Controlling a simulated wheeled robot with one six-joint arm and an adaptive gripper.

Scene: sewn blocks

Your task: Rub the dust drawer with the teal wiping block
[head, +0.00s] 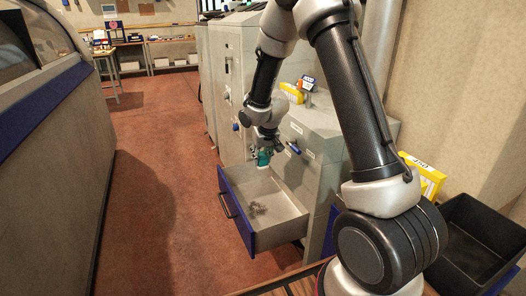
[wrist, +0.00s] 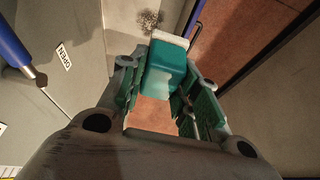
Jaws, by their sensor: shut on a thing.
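The dust drawer (head: 291,227) is pulled open from the grey cabinet, with a blue front and a pale inside. A patch of dark grey dust (head: 257,208) lies on its floor; the dust also shows at the top of the wrist view (wrist: 149,20). My gripper (head: 264,149) points down over the far part of the drawer, shut on the teal wiping block (head: 264,158). In the wrist view the block (wrist: 165,70) sits between both fingers, its pale pad facing the dust. The block appears apart from the dust; its exact height is unclear.
The grey cabinet (head: 317,135) has a closed drawer with a blue handle (head: 293,147) above the open one. Yellow boxes (head: 291,92) stand on top. A black bin (head: 477,245) is at the lower right. Red floor (head: 160,180) is clear on the left.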

